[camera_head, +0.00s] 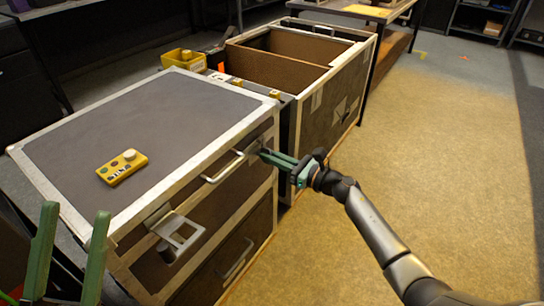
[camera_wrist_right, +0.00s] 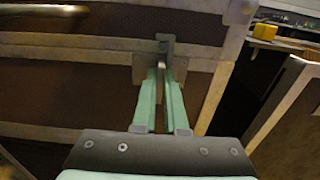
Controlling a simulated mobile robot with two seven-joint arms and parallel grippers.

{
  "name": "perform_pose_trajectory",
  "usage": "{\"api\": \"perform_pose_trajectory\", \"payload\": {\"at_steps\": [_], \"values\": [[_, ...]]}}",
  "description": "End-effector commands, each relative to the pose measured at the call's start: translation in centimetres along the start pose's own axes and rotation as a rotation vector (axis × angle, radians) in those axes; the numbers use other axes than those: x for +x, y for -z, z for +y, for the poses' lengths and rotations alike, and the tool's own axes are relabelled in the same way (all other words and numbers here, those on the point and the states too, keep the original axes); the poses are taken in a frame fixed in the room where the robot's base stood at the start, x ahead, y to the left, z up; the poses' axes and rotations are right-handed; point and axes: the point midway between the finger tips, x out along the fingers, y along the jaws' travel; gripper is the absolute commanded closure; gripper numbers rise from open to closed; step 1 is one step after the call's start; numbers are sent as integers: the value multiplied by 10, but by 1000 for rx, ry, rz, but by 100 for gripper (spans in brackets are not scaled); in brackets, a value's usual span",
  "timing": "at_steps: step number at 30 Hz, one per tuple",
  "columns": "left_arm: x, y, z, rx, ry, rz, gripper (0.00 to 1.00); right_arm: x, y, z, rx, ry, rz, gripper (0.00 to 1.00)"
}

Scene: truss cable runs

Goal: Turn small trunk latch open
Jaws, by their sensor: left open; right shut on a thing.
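The small trunk (camera_head: 150,130) is a dark case with pale metal edges and a grey lid, lid closed. My right gripper (camera_head: 266,154) is at the latch on the right end of its front, just under the lid edge. In the right wrist view the green fingers (camera_wrist_right: 162,85) are shut on the upright metal tab of this latch (camera_wrist_right: 166,45), with its plate behind. In the head view the fingers mostly hide that latch. Another latch (camera_head: 178,233), a square metal loop, hangs out from the left part of the front. My left gripper (camera_head: 70,235) is open and empty at the lower left.
A yellow control box (camera_head: 122,167) lies on the lid. A handle (camera_head: 222,170) sits between the latches, another (camera_head: 234,262) lower down. A larger open trunk (camera_head: 325,80) and a yellow bin (camera_head: 184,60) stand behind. The floor at right is clear.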

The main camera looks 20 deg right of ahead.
Motion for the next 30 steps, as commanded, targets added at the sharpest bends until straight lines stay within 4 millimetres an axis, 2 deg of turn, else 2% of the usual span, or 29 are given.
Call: {"api": "perform_pose_trajectory", "payload": {"at_steps": [17, 23, 30], "values": [[1, 0, 0, 2, -1, 0, 50, 0, 0, 0, 25, 0, 1, 100], [2, 2, -1, 5, -2, 1, 50, 0, 0, -1, 118, -1, 2, 100], [6, 5, -3, 16, -4, 3, 50, -1, 0, -2, 318, 0, 3, 100]]}}
